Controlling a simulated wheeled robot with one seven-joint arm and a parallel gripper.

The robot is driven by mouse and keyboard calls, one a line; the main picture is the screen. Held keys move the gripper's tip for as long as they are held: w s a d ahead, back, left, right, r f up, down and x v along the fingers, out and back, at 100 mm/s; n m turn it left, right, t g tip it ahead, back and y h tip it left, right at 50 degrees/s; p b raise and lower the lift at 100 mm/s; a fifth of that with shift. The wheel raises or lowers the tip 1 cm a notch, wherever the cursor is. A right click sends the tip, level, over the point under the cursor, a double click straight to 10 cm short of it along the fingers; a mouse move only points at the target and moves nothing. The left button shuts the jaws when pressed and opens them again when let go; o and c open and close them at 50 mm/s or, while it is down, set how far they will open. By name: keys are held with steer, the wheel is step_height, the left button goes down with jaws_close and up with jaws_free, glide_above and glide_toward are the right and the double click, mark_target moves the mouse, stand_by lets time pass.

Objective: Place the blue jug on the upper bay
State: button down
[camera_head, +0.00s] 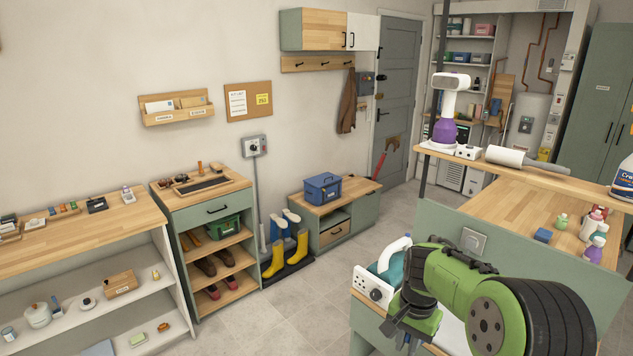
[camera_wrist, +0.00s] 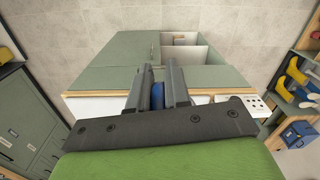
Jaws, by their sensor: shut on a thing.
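My gripper (camera_wrist: 158,78) is shut on a blue thing, taken as the blue jug (camera_wrist: 158,96). Only a narrow blue strip shows between the two dark fingers, so its full shape is hidden. In the head view, my green and black wrist (camera_head: 418,316) is over the low green cabinet at the lower right; the fingertips and the jug cannot be made out there. In the wrist view, a green-topped cabinet (camera_wrist: 112,52) with an open white compartment (camera_wrist: 205,57) lies beyond the fingers. I cannot tell which part is the upper bay.
A teal and white iron-like thing (camera_head: 391,262) stands beside my wrist. A wooden counter (camera_head: 510,207) with small bottles is at the right, with a raised ledge (camera_head: 585,184). A blue toolbox (camera_head: 323,187) sits on a low bench. The floor (camera_head: 310,305) between is clear.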

steer(key=s+a+r+n, duration=0.2)
steer(key=a+n, duration=0.2)
step_height(320, 180, down, 20)
steer(key=s+n, duration=0.2)
steer(key=n, duration=0.1)
steer(key=shift+d+n, duration=0.15)
steer(key=shift+n, duration=0.25)
steer(key=shift+r, duration=0.15)
